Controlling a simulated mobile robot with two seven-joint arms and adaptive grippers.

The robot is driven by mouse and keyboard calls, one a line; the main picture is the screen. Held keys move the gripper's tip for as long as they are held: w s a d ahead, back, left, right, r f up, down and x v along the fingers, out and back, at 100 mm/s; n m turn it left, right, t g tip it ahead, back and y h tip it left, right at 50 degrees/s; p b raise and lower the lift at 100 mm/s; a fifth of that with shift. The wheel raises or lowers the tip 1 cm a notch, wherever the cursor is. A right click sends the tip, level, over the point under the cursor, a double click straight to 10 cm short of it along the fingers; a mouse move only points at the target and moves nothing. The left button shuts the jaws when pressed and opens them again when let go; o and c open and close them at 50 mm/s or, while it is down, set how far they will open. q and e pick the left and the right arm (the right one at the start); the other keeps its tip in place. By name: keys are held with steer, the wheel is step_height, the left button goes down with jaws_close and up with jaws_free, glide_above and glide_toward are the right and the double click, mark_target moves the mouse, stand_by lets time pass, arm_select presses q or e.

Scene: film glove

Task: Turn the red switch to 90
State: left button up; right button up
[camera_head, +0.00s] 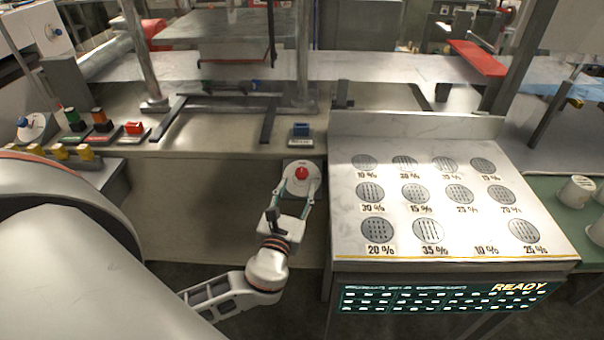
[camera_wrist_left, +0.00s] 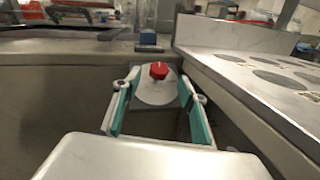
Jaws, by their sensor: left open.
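The red switch (camera_head: 301,173) is a small red knob on a pale round dial plate, on the front of the grey machine. In the left wrist view the red switch (camera_wrist_left: 158,70) sits straight ahead, between the two teal-padded fingers. My left gripper (camera_head: 297,190) is open, with its fingertips on either side of the dial plate (camera_wrist_left: 156,91). The fingers appear apart from the red knob. I cannot read any angle marks on the dial. My right gripper does not show.
A metal panel (camera_head: 345,215) with round grilles and percent labels stands close on the right. A blue switch (camera_head: 301,129) sits just above the red one. Several coloured switches, including a red one (camera_head: 134,128), line the left. A green READY display (camera_head: 440,297) is below the panel.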

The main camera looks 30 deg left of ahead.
mark_target(300, 176)
arm_select(q)
steer(key=x, duration=0.7)
steer(key=shift+s+f, duration=0.1)
steer(key=shift+f, duration=0.05)
steer(key=c, duration=1.1)
